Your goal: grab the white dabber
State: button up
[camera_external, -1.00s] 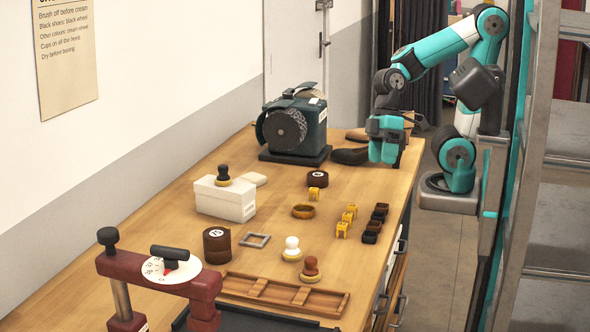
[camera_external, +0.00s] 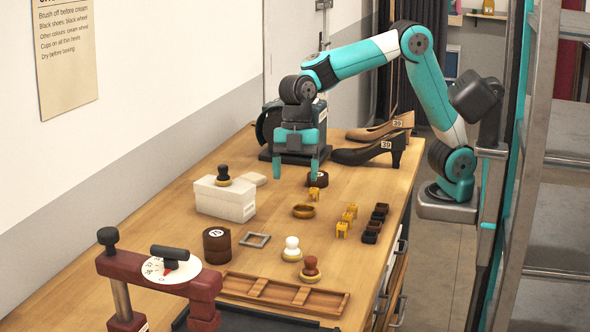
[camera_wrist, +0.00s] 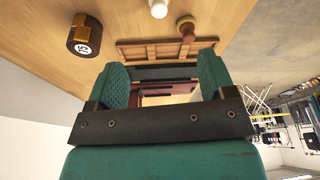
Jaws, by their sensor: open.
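The white dabber (camera_external: 291,244) stands upright on the wooden bench, with a round white knob above a pale, yellowish base. In the wrist view the white dabber (camera_wrist: 159,9) shows only in part, cut off by the top edge. My gripper (camera_external: 296,172) points down over the bench, farther back than the dabber and apart from it. Its two teal fingers are spread, with nothing between them; the wrist view also shows the gripper (camera_wrist: 162,76) open and empty.
A red-brown dabber (camera_external: 311,267) stands close to the white one, before a divided wooden tray (camera_external: 285,293). A white box (camera_external: 224,198) and grinder (camera_external: 270,125) stand to the left and back.

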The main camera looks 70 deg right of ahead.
send_near(292, 246)
jog(key=x, duration=0.4)
jog(key=shift+w+d+f, duration=0.15)
jog(key=shift+d+f, duration=0.1)
jog(key=shift+f, duration=0.2)
jog(key=x, duration=0.5)
jog(key=shift+d+f, duration=0.2)
jog(key=c, duration=1)
